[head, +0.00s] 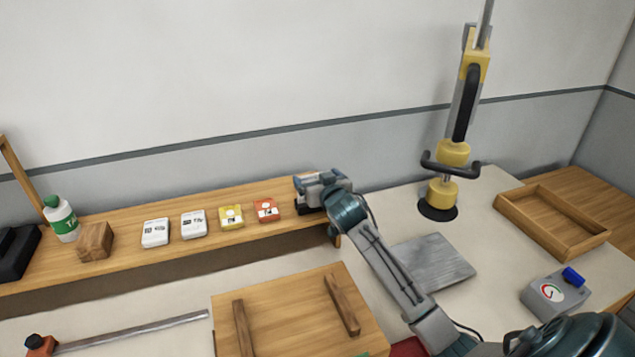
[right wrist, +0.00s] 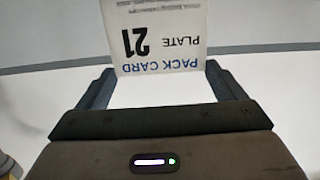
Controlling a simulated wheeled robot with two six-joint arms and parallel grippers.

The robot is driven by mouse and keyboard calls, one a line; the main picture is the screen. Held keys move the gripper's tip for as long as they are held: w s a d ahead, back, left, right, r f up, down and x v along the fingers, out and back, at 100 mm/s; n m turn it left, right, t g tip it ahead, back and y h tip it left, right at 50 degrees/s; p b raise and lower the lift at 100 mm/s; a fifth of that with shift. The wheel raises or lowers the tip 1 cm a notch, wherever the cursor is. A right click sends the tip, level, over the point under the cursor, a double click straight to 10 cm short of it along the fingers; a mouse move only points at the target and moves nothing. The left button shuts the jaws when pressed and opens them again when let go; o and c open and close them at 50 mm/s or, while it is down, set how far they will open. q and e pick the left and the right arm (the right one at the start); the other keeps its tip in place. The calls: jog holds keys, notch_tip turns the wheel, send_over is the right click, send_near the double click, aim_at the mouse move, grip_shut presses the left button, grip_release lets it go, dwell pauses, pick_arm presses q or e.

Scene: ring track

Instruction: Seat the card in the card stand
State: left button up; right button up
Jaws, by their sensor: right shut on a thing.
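My right gripper (head: 310,186) is over the right end of the wooden shelf at the back, with its arm coming in from the lower right. In the right wrist view the gripper (right wrist: 157,76) is shut on a white card (right wrist: 158,38) printed "PACK CARD PLATE 21", which appears upside down between the fingers. In the head view the card is hidden by the gripper. A dark block (head: 308,209), seemingly the card stand, shows just under the gripper on the shelf. Whether the card touches it, I cannot tell. My left gripper is out of view.
The shelf (head: 190,215) also bears orange (head: 267,210), yellow (head: 231,216) and white packs, a wooden block (head: 95,241) and a bottle (head: 61,219). A wooden board (head: 290,310), grey plate (head: 433,262), yellow press (head: 443,192), wooden tray (head: 507,207) and gauge box (head: 550,293) stand nearby.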

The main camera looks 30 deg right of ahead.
notch_tip(320, 180, down, 2)
jog(key=shift+s+p, duration=0.1)
jog(key=shift+p, duration=0.2)
jog(key=shift+f, duration=0.15)
jog(key=shift+f, duration=0.15)
jog(key=o, duration=0.7)
jog(key=b+v, duration=0.3)
jog(key=v, duration=0.9)
jog(key=shift+a, duration=0.1)
